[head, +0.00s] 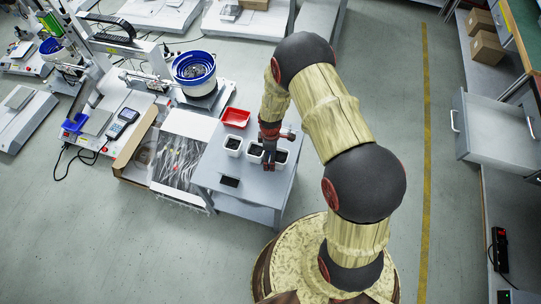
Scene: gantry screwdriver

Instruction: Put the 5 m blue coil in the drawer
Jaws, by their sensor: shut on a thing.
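My gripper (269,158) is at the white bins on the small grey table, pointing down. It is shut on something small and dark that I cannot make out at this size. No 5 m blue coil can be picked out for certain. An open grey drawer (497,130) with a bar handle sticks out from the bench at the right, far from my gripper. Its visible inside looks empty.
White bins (233,146) with dark contents and a red tray (236,117) stand on the grey table (262,190). A blue-rimmed feeder bowl (194,68) and machines are at the left. Cardboard boxes (486,47) sit at the upper right. Floor between table and drawer is clear.

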